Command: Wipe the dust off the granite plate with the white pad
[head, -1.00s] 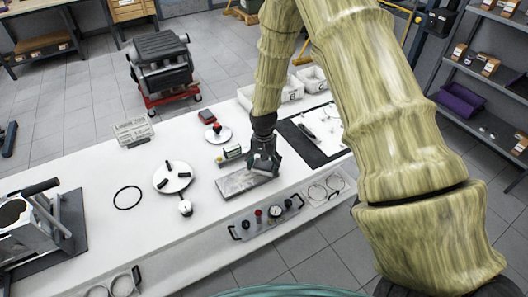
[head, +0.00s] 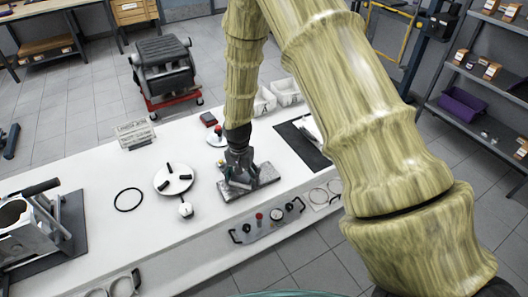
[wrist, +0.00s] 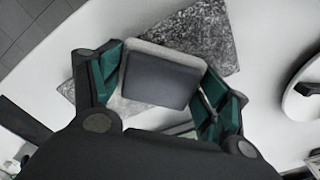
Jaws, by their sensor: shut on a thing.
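The granite plate (head: 262,183) lies flat on the white bench in the head view, a speckled grey slab. In the wrist view its upper right part (wrist: 205,42) is dark and speckled, while a strip at lower left looks paler. My gripper (head: 238,181) is over the left part of the plate, pointing down. In the wrist view my gripper (wrist: 163,84) is shut on the pad (wrist: 160,80), with a green-lined finger on each side. The pad shows a dark grey top and a pale rim. I cannot tell whether its underside touches the plate.
A round disc with black knobs (head: 174,178) and a black ring (head: 128,199) lie to the left. A dark mat (head: 297,136) is to the right. Bare bench lies between ring and engine part.

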